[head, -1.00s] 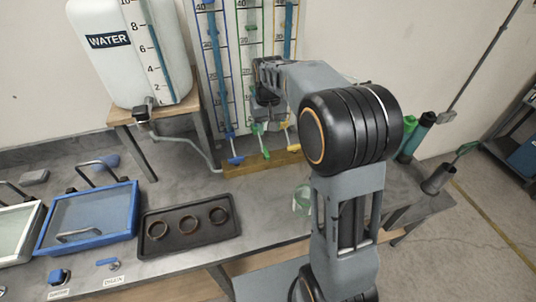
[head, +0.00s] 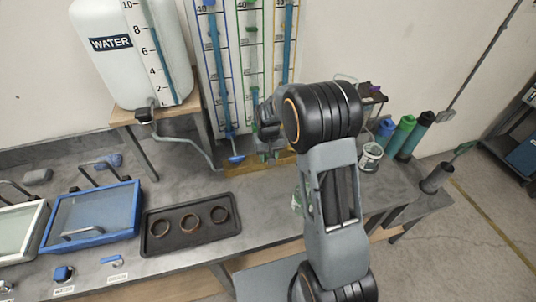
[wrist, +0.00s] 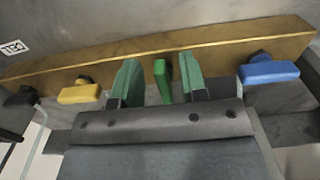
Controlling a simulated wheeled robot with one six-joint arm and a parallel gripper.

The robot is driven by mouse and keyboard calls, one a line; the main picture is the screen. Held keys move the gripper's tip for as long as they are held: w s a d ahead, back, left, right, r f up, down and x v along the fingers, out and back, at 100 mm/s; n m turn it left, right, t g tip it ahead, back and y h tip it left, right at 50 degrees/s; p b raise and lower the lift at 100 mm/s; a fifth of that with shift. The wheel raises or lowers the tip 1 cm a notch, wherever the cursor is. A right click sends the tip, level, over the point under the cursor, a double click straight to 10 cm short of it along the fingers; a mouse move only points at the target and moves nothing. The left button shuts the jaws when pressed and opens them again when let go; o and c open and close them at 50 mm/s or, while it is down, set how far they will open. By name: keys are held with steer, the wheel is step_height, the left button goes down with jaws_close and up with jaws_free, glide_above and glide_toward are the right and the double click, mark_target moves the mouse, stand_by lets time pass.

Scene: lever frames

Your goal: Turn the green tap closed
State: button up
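The green tap (wrist: 163,80) shows in the wrist view at the wooden bar, its handle pointing out across the bar. My gripper (wrist: 158,78) is open, with one green fingertip on each side of that handle. A narrow gap shows on both sides, so the fingers do not appear to touch it. In the head view my gripper (head: 268,152) is low at the bar and hides the green tap.
The yellow tap (wrist: 78,92) and the blue tap (wrist: 268,71) flank my fingers, their handles lying along the wooden bar (wrist: 215,45). The bench also holds a dark tray (head: 190,247) with rings and a white water tank (head: 105,75).

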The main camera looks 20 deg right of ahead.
steer(key=shift+f, duration=0.1)
steer(key=shift+c, duration=0.3)
jaws_close()
steer(key=m, duration=0.2)
steer(key=a+m+b, duration=0.1)
steer(key=m, duration=0.1)
steer(key=shift+w+b, duration=0.1)
steer(key=shift+b, duration=0.2)
steer(key=m, duration=0.3)
steer(key=m+b, duration=0.1)
steer(key=shift+w+a, duration=0.25)
steer(key=shift+a, duration=0.15)
steer(key=m, duration=0.3)
steer(key=w+m+b, duration=0.1)
steer(key=m, duration=0.1)
steer(key=shift+a, duration=0.3)
steer(key=m, duration=0.2)
steer(key=w+m, duration=0.1)
steer(key=m, duration=0.1)
steer(key=shift+a+m, duration=0.1)
steer(key=shift+m, duration=0.3)
